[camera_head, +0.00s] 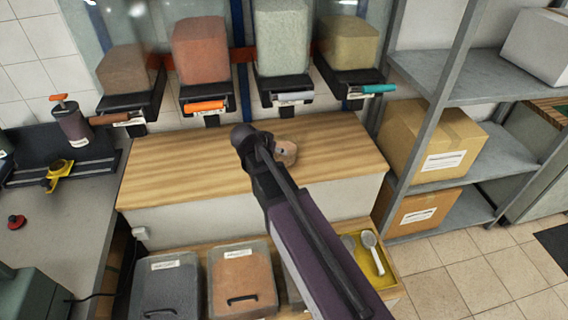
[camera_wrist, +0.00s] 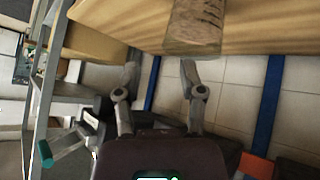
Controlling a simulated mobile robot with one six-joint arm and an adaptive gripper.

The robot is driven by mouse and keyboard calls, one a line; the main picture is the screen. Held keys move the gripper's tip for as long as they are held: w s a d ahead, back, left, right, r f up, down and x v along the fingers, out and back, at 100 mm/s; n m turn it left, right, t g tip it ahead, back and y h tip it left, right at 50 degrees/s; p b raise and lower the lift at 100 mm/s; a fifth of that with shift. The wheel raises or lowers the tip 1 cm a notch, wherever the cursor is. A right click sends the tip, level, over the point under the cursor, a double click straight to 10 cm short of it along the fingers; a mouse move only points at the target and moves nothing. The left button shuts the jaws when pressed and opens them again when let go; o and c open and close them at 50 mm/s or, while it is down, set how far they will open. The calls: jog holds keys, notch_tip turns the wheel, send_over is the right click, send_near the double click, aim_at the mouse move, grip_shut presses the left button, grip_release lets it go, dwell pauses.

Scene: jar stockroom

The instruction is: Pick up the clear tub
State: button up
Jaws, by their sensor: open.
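A small clear tub (camera_head: 286,152) with brownish contents is on the wooden counter (camera_head: 190,165), just right of my arm's end in the head view. My arm hides part of it there. In the wrist view the tub (camera_wrist: 194,28) is at the top, cut off by the frame edge. My gripper (camera_wrist: 160,68) is open and empty in the wrist view. The tub lies beyond its fingertips, closer to the right finger than the left, and is not between them. In the head view my arm hides the fingers.
Several dispensers with lever handles, one orange (camera_head: 204,107) and one teal (camera_head: 372,89), hang behind the counter. Lidded bins (camera_head: 242,280) and a yellow tray (camera_head: 374,268) with a scoop stand in front. A metal shelf (camera_head: 480,168) with cardboard boxes stands right. The counter's left half is clear.

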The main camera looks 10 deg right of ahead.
jog(key=w+a+m+t+h+b, duration=0.1)
jog(key=w+a+m+t+b, duration=0.1)
jog(key=w+a, duration=0.4)
jog(key=shift+w+a+f+t+h+b, duration=0.25)
jog(key=shift+w+a+t+h+b, duration=0.15)
jog(key=shift+t+b, duration=0.5)
jog(key=shift+f, duration=0.1)
jog(key=b, duration=0.4)
send_near(275, 138)
jog(key=shift+x, duration=2.3)
jog(key=shift+b+x, duration=1.4)
jog(key=shift+x, duration=1.25)
